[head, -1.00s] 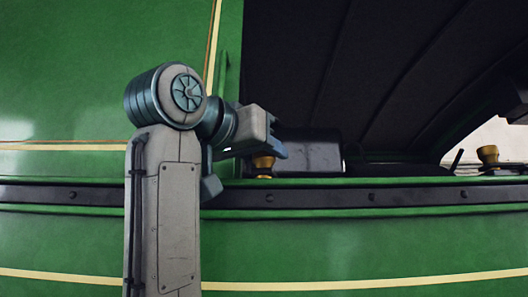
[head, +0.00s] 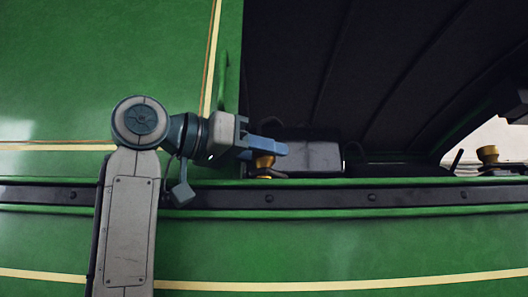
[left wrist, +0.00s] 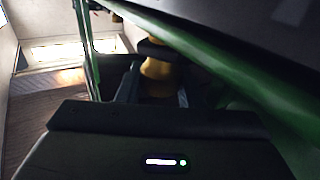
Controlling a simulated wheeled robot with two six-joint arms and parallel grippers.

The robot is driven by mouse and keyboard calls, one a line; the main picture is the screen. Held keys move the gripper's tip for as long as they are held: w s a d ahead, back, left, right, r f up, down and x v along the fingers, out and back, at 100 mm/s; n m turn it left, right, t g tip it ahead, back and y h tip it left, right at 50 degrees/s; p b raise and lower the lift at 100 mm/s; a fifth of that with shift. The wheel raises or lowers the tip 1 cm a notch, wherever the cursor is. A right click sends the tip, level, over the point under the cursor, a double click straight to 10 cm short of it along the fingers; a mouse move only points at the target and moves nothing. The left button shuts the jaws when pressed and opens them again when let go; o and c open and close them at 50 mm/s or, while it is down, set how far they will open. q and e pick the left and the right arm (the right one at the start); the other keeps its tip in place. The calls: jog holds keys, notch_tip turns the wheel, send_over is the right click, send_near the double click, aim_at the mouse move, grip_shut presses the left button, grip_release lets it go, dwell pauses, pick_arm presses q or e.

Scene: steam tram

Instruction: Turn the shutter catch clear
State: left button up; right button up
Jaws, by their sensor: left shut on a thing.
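A brass knob (head: 264,161), which looks like the shutter catch, stands on the green sill at the lower left of the dark opening. My left gripper (head: 268,150) reaches in from the left and is shut on the brass knob; its blue fingers cover part of it. In the left wrist view the brass knob (left wrist: 157,72) sits between the two fingers of the left gripper (left wrist: 156,90). The knob's base is partly hidden. My right gripper is not in view.
A second brass knob (head: 487,154) stands on the sill at the right. A dark box (head: 312,156) lies behind the gripped knob. A black riveted rail (head: 400,196) runs along the green side below. The dark opening (head: 360,80) above is free.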

pick_arm(q)
jog(key=o, duration=0.8)
jog(key=shift+o, duration=0.6)
jog(key=shift+s+d+r, duration=0.1)
jog(key=shift+s+d, duration=0.05)
jog(key=shift+s, duration=0.15)
jog(key=shift+w, duration=0.15)
